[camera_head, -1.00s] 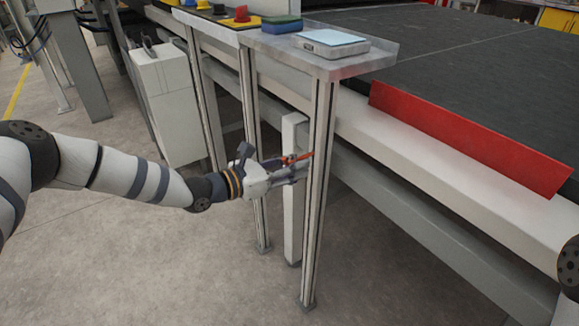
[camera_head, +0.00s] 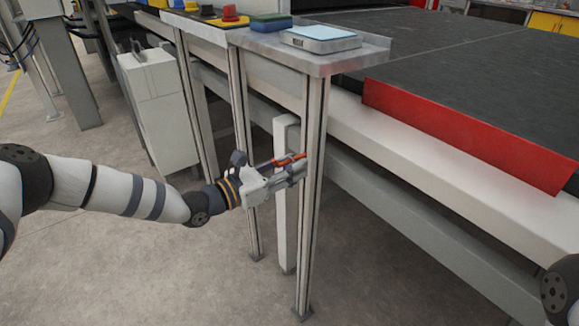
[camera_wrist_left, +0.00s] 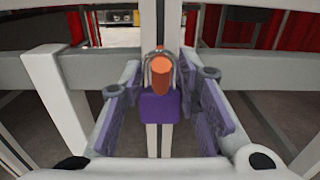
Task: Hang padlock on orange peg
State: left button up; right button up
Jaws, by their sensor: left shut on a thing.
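The purple padlock (camera_wrist_left: 160,107) is upright between the fingertips of my left gripper (camera_wrist_left: 160,100), which is shut on its body. Its grey shackle (camera_wrist_left: 148,70) arches around the orange peg (camera_wrist_left: 163,78) in the left wrist view. The peg's end points toward that camera; how deep it sits through the shackle I cannot tell. In the head view the orange peg (camera_head: 290,159) shows at the post, just above my left gripper (camera_head: 290,172). The padlock is hidden there by the gripper. My right gripper is out of view.
A white beam (camera_head: 430,155) and a red plate (camera_head: 465,135) lie to the right. The floor at front left is clear.

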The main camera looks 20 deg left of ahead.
pick_arm(q)
jog(key=o, duration=1.2)
jog(key=shift+o, duration=0.2)
jog(key=p+v, duration=0.1)
jog(key=v, duration=2)
jog(key=shift+p, duration=0.4)
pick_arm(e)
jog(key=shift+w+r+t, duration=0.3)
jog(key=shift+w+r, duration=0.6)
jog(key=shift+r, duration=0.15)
